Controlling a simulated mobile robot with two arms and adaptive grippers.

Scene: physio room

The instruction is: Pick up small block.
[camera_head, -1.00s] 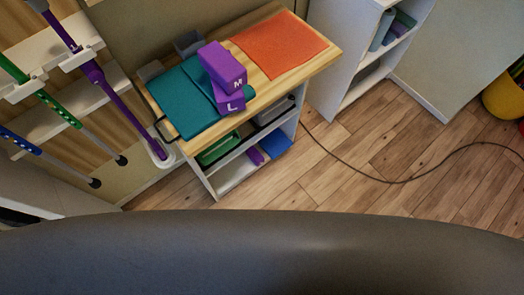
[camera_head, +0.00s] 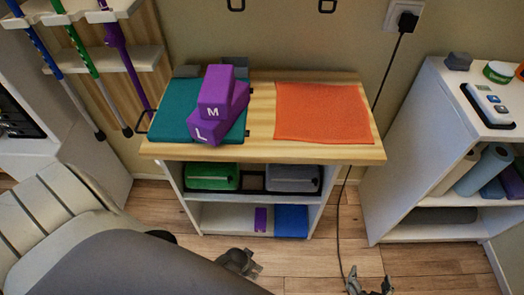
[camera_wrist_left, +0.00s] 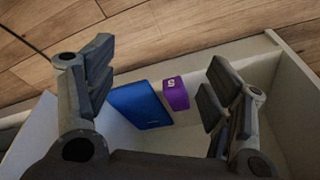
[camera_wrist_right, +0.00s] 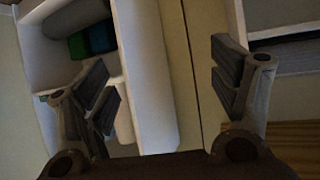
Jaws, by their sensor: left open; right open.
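The small block is purple with an "S" (camera_wrist_left: 175,94) and lies on the lower shelf, beside a blue item (camera_wrist_left: 140,104). It also shows in the head view (camera_head: 260,219), low in the shelf unit. My left gripper (camera_head: 240,264) is open and empty in front of that unit. In the left wrist view the block appears between the spread fingers (camera_wrist_left: 155,100), apart from them. Larger purple blocks marked M (camera_head: 215,92) and L (camera_head: 218,122) are stacked on the unit's top. My right gripper (camera_head: 370,285) is open and empty, low at the right.
The wooden top (camera_head: 260,150) carries a teal mat (camera_head: 172,112) and an orange mat (camera_head: 322,112). A green case (camera_head: 212,177) and a grey case (camera_head: 292,179) sit on the middle shelf. A white shelf unit (camera_head: 400,165) stands at the right. A cable (camera_head: 341,225) runs to the floor.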

